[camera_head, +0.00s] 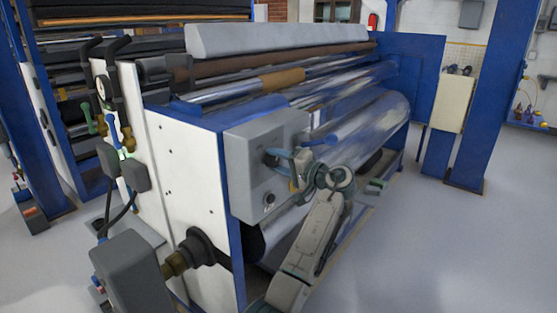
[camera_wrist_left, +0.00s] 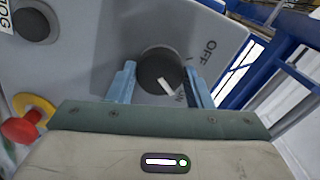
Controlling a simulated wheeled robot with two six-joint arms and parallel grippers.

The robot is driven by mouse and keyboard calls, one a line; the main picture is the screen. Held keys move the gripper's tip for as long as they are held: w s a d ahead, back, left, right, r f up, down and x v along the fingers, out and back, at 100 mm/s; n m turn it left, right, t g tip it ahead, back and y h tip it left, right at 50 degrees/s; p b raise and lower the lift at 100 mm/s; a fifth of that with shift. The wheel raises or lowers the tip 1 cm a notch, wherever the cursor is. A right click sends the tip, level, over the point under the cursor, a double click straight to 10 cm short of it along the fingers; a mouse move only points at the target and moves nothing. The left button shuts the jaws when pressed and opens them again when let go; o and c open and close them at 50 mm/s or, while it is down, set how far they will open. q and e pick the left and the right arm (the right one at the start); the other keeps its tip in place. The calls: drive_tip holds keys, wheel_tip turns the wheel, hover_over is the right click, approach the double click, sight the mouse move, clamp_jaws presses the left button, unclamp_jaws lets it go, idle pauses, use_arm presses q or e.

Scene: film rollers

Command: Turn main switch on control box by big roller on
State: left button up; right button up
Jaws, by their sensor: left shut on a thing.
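The grey control box (camera_head: 250,170) is on the near end of the big roller machine. Its main switch is a round black knob (camera_wrist_left: 160,68) with a white mark, beside the printed words OFF and ON. The white mark points down-right in the left wrist view, toward the ON lettering, which is partly hidden by a finger. My left gripper (camera_head: 283,158) is at the front of the box; in the left wrist view its two blue fingers (camera_wrist_left: 160,85) are shut on the knob, one on each side. My right gripper is not in view.
A red emergency button (camera_wrist_left: 20,130) on a yellow base and a second black knob (camera_wrist_left: 36,20) by a JOG label are on the same panel. The big roller (camera_head: 365,125) is behind my left arm. Grey floor (camera_head: 440,250) is clear at right.

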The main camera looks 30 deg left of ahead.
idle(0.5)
use_arm(q)
drive_tip(key=o, duration=1)
drive_tip(key=shift+d+f, duration=0.1)
drive_tip(key=shift+d, duration=0.25)
drive_tip(key=d+b, duration=0.4)
drive_tip(key=d, duration=0.6)
drive_tip(key=shift+s, duration=0.35)
